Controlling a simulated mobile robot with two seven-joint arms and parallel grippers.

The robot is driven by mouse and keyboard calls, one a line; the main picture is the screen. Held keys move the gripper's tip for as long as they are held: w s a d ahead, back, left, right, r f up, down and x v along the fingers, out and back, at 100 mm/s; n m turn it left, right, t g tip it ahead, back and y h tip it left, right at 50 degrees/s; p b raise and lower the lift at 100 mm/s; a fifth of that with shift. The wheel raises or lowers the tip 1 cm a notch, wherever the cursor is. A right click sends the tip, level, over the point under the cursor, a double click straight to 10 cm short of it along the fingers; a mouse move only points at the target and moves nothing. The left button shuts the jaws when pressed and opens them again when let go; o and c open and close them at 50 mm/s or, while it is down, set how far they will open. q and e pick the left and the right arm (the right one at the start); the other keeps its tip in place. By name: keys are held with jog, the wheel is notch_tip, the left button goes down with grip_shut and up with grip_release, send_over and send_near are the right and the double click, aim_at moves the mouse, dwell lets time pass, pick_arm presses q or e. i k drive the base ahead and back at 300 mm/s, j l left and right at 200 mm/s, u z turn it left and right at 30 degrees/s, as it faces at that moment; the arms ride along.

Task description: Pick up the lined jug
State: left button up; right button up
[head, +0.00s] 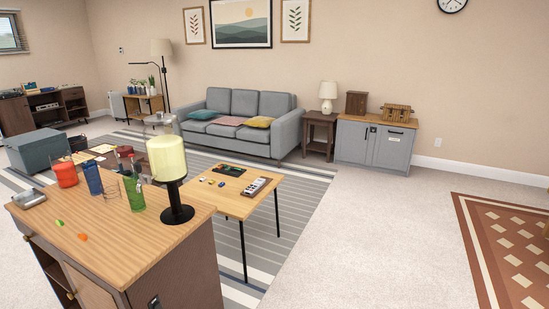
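Several small coloured vessels stand upright on the wooden top of the near cabinet (125,237) at the left of the head view. They are a red one (66,174), a blue one (92,180) and a green one (134,195). A clear vessel (111,187) stands between the blue and green ones. I cannot tell at this size which of them, if any, is the lined jug. Neither of my grippers is in view.
A grey metal object (29,198) and small orange (82,237) and green (59,222) pieces lie on the cabinet top. A low table (235,204) stands behind.

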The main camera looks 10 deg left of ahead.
aim_at(63, 168)
jog(key=j+z, duration=0.35)
jog(key=j, duration=0.5)
jog(key=j+z, duration=0.35)
jog(key=j, duration=0.5)
jog(key=k+j, duration=0.1)
jog(key=j, duration=0.45)
jog(key=j+z, duration=0.1)
jog(key=j, duration=0.4)
jog(key=k+j, duration=0.15)
jog(key=j, duration=0.4)
jog(key=k+j, duration=0.1)
jog(key=j, duration=0.4)
jog(key=k+j+z, duration=0.1)
jog(key=j, duration=0.45)
